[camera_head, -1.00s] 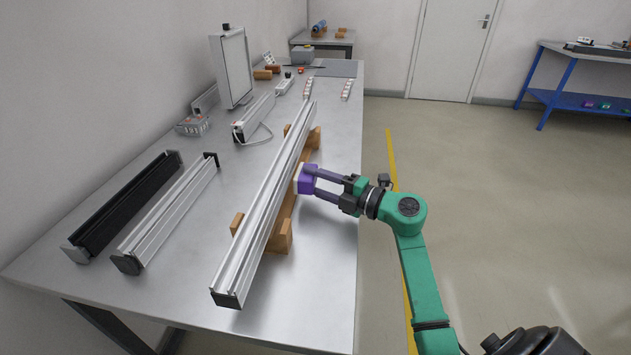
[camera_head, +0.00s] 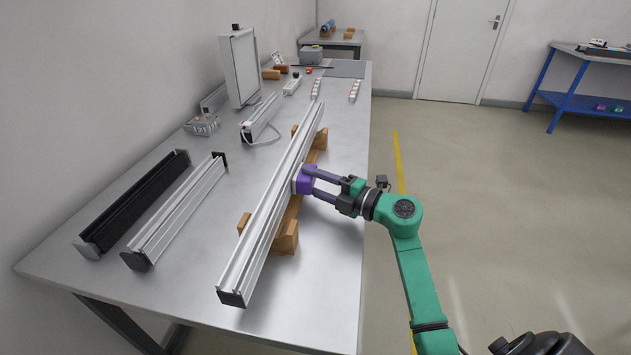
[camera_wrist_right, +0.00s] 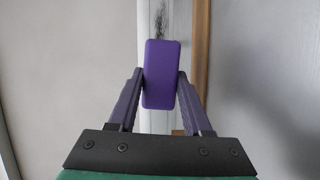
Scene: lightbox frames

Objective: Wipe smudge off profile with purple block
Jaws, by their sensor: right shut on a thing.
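A long silver aluminium profile (camera_head: 265,215) lies raised on wooden supports along the table. My right gripper (camera_head: 308,181) is shut on the purple block (camera_head: 306,176). The block has a pale face towards the profile's right side and appears to be against it, though exact contact cannot be told. In the right wrist view the purple block (camera_wrist_right: 160,75) sits between the fingers, in front of the profile (camera_wrist_right: 146,25). A dark grey smudge (camera_wrist_right: 163,14) shows on the profile just above the block; the block hides what lies behind it. My left gripper is not in view.
Wooden supports (camera_head: 286,239) stick out beneath the profile. A black profile (camera_head: 135,205) and a shorter silver one (camera_head: 178,212) lie to the left. An upright panel (camera_head: 239,66) and small parts stand farther back. The table's right strip is bare.

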